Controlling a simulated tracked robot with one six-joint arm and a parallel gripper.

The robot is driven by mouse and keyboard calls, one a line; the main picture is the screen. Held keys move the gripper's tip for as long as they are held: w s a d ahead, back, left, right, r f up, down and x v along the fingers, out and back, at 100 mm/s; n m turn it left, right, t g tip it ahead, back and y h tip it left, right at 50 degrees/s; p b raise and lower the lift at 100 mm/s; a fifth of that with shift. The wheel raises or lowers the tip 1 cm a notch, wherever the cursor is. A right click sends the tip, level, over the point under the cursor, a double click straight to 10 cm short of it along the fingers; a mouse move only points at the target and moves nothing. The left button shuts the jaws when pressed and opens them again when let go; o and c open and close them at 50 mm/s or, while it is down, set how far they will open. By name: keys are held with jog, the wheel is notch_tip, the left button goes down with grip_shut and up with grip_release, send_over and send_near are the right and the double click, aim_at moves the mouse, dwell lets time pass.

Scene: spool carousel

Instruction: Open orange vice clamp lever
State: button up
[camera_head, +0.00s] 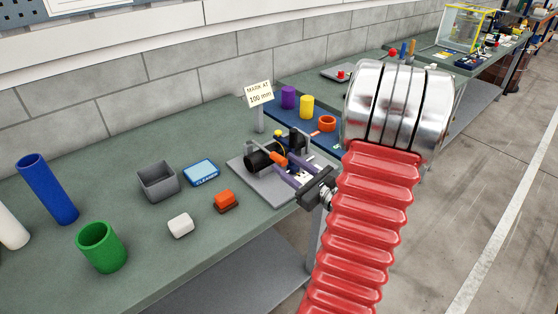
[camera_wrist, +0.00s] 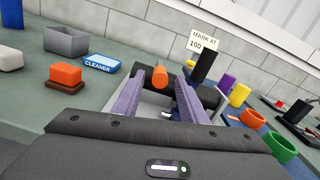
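The orange vice clamp lever (camera_head: 279,158) sticks out of the black vice (camera_head: 261,158) on a grey base plate (camera_head: 262,190). In the wrist view the lever's rounded orange end (camera_wrist: 160,76) points toward me, in front of the black vice body (camera_wrist: 201,68). My gripper (camera_head: 286,166) reaches over the plate from the right. Its two purple fingers are spread in the wrist view (camera_wrist: 159,86), one on each side of the lever's end, with gaps showing. The gripper is open and holds nothing. The lower part of the lever is hidden.
A sign (camera_head: 258,94) reading "MARK AT 100 mm" stands behind the vice. Left are an orange-brown block (camera_head: 226,201), a white block (camera_head: 181,225), a blue cleaner box (camera_head: 202,173) and a grey bin (camera_head: 157,181). Coloured cylinders (camera_head: 307,107) stand behind on a blue mat.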

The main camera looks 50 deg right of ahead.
jog(key=shift+w+d, duration=0.2)
jog(key=shift+w, duration=1.7)
jog(key=shift+c, duration=0.6)
grip_shut()
jog(key=shift+a, duration=0.1)
